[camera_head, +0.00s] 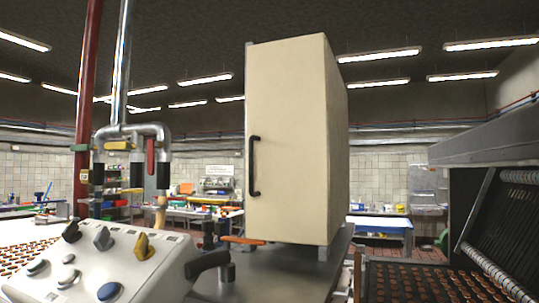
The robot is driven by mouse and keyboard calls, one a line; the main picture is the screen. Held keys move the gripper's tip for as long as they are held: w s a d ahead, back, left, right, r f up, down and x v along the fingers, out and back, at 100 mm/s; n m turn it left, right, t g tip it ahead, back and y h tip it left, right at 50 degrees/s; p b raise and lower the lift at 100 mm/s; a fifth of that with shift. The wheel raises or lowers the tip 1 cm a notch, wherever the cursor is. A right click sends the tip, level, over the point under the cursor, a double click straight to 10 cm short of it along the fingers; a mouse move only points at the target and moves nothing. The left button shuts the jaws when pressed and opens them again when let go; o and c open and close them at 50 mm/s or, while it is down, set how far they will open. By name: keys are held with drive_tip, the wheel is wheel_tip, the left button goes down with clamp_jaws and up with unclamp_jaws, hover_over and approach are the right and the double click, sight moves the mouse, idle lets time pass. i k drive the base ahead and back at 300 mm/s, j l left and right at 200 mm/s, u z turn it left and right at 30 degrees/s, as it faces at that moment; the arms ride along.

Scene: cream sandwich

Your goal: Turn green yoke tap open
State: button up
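A pipe assembly (125,131) with small coloured handles stands at the left, behind a white control panel. A small olive-green piece (80,147) sits at its left end, by the red vertical pipe; I cannot tell for sure whether it is the green yoke tap or how it is turned. A yellow handle (117,146) lies level beside it. A red handle (151,157) hangs upright farther right. My gripper is not visible in this view.
The white control panel (120,262) with several knobs fills the lower left. A tall cream cabinet (286,150) with a black handle stands in the middle on a grey metal top (300,268). A dark machine with a tray of brown pieces (410,282) is at the right.

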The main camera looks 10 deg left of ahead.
sight(82, 147)
drive_tip(key=j+z, duration=0.25)
drive_tip(key=k+j+z, duration=0.3)
drive_tip(key=j+z, duration=0.25)
drive_tip(key=j, duration=0.2)
drive_tip(key=k+j+z, duration=0.25)
drive_tip(key=j, duration=0.2)
drive_tip(key=k+j+z, duration=0.35)
drive_tip(key=k+j, duration=0.75)
drive_tip(key=j, duration=0.1)
